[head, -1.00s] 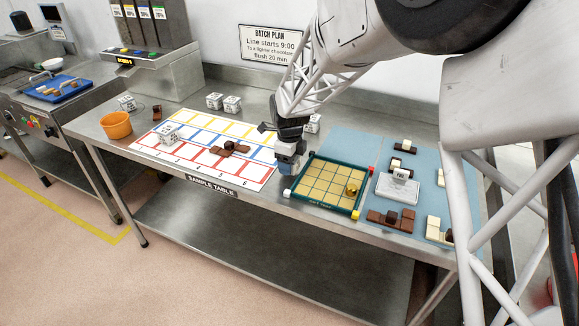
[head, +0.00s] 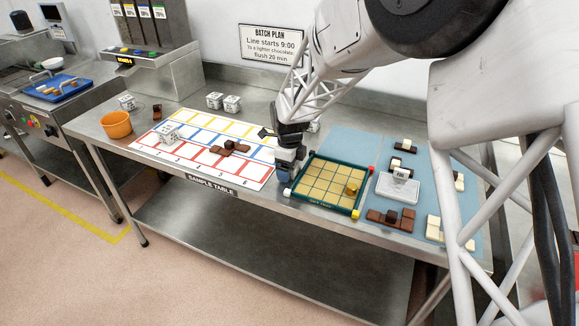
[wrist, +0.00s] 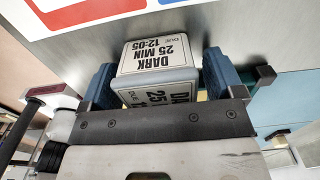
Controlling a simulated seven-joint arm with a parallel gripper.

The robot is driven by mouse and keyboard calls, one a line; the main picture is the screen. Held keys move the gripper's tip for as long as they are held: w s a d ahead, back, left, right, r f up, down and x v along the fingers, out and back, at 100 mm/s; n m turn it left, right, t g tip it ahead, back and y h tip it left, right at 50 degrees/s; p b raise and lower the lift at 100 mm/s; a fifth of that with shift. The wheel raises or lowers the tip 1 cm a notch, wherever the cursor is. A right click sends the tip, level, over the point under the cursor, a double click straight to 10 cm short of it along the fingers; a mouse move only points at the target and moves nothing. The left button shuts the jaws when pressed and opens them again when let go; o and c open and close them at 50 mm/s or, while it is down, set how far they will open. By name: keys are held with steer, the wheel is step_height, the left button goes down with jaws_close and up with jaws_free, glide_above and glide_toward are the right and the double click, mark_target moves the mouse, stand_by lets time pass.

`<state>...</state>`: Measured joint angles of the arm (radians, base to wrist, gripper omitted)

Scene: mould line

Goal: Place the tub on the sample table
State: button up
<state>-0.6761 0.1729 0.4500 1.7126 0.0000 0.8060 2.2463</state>
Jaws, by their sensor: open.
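A pale grey, box-like tub (wrist: 157,58) with a label reading "DARK 25 MIN DUE 12:05" stands between the two blue fingers of my gripper (wrist: 160,72) in the wrist view. In the head view the gripper largely hides the tub.
The green-framed board (head: 325,205) is close on my gripper's right. An orange bowl (head: 116,124) stands at the left. A blue mat (head: 350,143) with pieces lies right.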

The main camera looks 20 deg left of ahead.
steer(key=shift+r, duration=0.15)
step_height(320, 180, up, 12)
steer(key=shift+f, duration=0.1)
stand_by(0.6)
stand_by(0.9)
steer(key=s+d+r+n, duration=0.3)
steer(key=d+r, duration=0.1)
steer(key=d, duration=0.6)
steer(key=s+d+r+n+t, duration=0.1)
steer(key=s+d+r+n, duration=0.15)
steer(key=d, duration=0.65)
steer(key=s+d+r+n, duration=0.2)
steer(key=s+d+r, duration=0.15)
steer(key=d, duration=0.65)
steer(key=s+d+f+n+t, duration=0.1)
steer(key=s+d+n, duration=0.9)
steer(key=s+d, duration=1)
steer(key=shift+s+t, duration=0.3)
steer(key=shift+s, duration=0.85)
